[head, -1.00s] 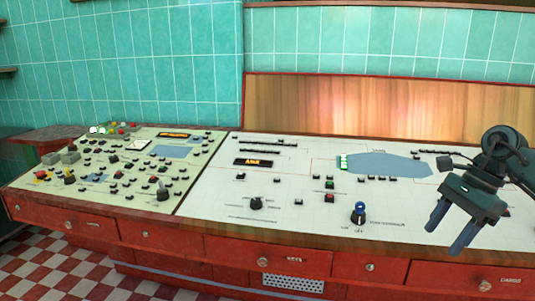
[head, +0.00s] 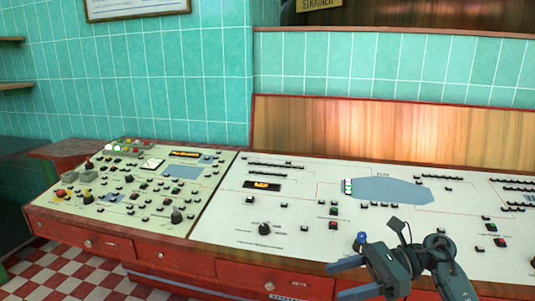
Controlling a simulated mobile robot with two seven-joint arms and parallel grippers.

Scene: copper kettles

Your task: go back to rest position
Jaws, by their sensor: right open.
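My right gripper (head: 343,280) is at the lower right of the head view, in front of the control desk's front edge as seen here. Its two dark blue-grey fingers point left and stand apart, with nothing between them. My right arm comes in from the lower right corner. A blue-topped knob (head: 361,239) on the desk shows just above the gripper, partly hidden by it. I cannot tell whether they touch. My left gripper is out of the picture.
A long control desk (head: 215,236) with a pale top, many knobs and buttons, and red drawers (head: 180,262) runs across the view. A black dial (head: 264,229) stands left of the gripper. A teal tiled wall (head: 180,80) is behind. Checkered floor (head: 75,275) shows at lower left.

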